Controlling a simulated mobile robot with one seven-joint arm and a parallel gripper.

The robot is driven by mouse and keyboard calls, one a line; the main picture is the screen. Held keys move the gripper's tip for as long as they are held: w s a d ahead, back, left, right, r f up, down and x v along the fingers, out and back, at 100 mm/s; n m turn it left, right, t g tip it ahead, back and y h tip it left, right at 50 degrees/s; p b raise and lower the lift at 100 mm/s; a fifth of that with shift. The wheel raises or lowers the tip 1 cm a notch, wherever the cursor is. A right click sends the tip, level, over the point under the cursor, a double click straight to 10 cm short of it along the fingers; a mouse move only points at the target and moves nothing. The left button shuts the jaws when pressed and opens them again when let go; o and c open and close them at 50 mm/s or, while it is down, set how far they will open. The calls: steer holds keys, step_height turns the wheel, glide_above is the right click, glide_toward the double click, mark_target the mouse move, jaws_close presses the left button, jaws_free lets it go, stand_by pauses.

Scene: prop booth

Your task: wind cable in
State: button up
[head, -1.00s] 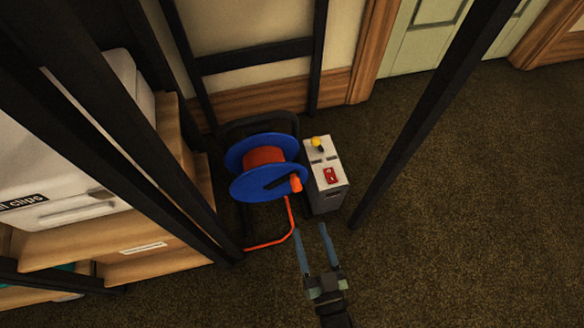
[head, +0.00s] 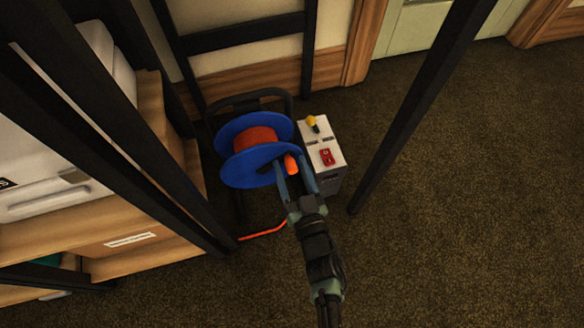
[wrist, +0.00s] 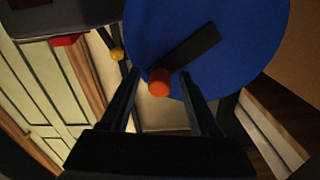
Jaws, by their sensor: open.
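A cable reel with blue round side plates (head: 240,172) and orange cable (head: 256,140) wound between them stands in a black frame. It has a dark crank arm with an orange knob (head: 291,164). My gripper (head: 292,167) is open, its fingers reaching to either side of the knob in the head view. In the wrist view the orange knob (wrist: 159,82) lies between the two fingers, near their tips. I cannot tell whether they touch it. A length of orange cable (head: 263,234) lies on the floor below the reel. My gripper hides part of the reel's lower right.
A grey box (head: 324,144) with a yellow-topped lever (head: 313,123) and a red switch (head: 327,157) stands close right of the reel. A dark post (head: 408,120) rises further right. Wooden shelves (head: 140,240) and posts crowd the left. Carpet is clear at right.

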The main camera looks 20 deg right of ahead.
jaws_close()
stand_by(1.4)
